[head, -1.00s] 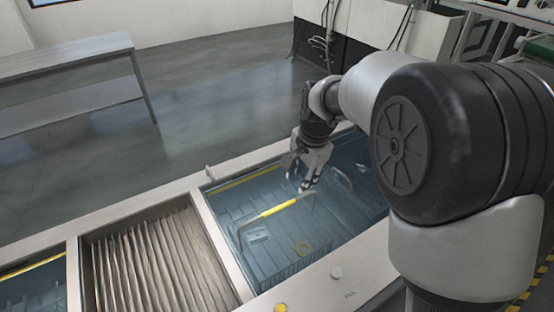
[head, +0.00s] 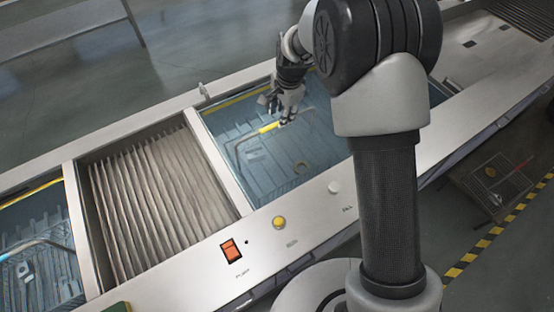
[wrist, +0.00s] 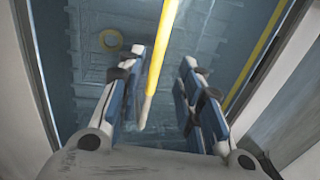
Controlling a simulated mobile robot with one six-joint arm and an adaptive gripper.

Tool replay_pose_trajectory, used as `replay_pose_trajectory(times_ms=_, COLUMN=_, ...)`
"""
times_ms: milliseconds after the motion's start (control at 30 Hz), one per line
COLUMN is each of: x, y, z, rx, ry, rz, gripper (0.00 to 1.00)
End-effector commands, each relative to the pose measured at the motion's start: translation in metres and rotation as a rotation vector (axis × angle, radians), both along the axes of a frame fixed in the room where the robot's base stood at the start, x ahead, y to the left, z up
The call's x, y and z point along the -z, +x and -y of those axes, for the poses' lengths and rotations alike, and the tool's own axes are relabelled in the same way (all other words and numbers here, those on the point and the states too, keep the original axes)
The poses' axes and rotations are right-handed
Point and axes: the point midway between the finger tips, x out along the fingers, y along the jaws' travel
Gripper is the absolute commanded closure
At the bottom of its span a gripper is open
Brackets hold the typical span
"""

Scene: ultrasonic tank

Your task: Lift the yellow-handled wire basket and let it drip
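The yellow handle (head: 268,128) belongs to a wire basket (head: 262,168) standing in the blue liquid of the right-hand tank. My gripper (head: 284,114) is over that tank, at the right end of the handle. In the wrist view my gripper (wrist: 158,90) is open, with a blue-padded finger on each side. The yellow handle (wrist: 165,45) runs down the picture into the gap between the fingers, its pale end near their middle. I see no contact, and its exact depth between the fingers is unclear. A yellow ring (head: 303,166) lies in the basket area.
A ribbed drain bay (head: 160,185) lies left of the tank. Beyond it, another tank holds a basket with a blue handle (head: 40,244). The front panel carries an orange switch (head: 231,250) and a yellow button (head: 279,223). The tank's pale rim surrounds the basket.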

Motion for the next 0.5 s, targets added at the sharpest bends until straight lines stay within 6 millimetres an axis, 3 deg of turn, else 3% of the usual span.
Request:
replay_pose_trajectory(times_ms=167, x=0.014, y=-0.001, z=-0.002, rx=-0.001, ry=0.000, rz=-0.002, gripper=0.67)
replay_pose_trajectory(times_ms=400, x=0.049, y=0.000, z=-0.008, rx=-0.001, ry=0.000, rz=-0.002, gripper=0.67)
replay_pose_trajectory(times_ms=500, x=0.053, y=0.001, z=-0.009, rx=-0.001, ry=0.000, rz=0.000, gripper=0.67)
